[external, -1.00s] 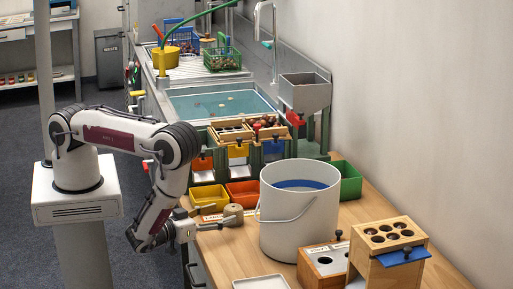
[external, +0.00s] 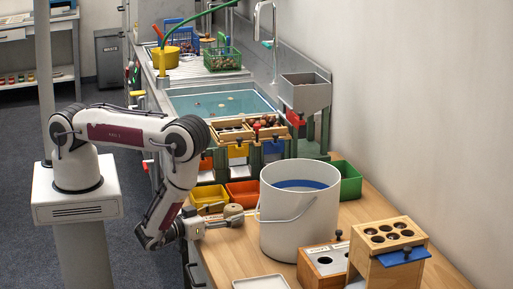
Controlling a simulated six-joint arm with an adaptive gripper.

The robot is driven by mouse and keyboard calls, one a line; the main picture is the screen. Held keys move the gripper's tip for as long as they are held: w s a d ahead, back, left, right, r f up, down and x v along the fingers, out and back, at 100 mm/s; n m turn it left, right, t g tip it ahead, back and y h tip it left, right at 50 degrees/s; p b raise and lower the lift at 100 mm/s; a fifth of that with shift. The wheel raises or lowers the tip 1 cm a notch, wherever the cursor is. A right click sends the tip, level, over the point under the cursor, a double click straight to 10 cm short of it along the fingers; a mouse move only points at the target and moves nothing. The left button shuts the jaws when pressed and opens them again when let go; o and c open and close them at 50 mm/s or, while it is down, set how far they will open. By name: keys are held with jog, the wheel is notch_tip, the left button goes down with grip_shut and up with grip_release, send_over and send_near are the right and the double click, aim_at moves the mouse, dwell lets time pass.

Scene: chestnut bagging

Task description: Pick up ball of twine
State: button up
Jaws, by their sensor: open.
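The ball of twine (external: 234,208) is a small tan round thing on the wooden bench, left of the large white bucket (external: 298,225). My gripper (external: 226,217) is at the left edge of the bench, pointing right, with its fingertips right at the ball. The jaws are open. The fingers cover part of the ball's lower side, and I cannot tell whether they touch it.
Yellow (external: 210,198) and orange (external: 243,192) bins stand just behind the ball. The bucket closely bounds the right side. A wooden box with holes (external: 388,262) and a white tray (external: 260,282) are nearer the front. A sink (external: 220,103) lies behind.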

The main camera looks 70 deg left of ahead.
jog(key=shift+x, duration=1.25)
jog(key=c, duration=1.2)
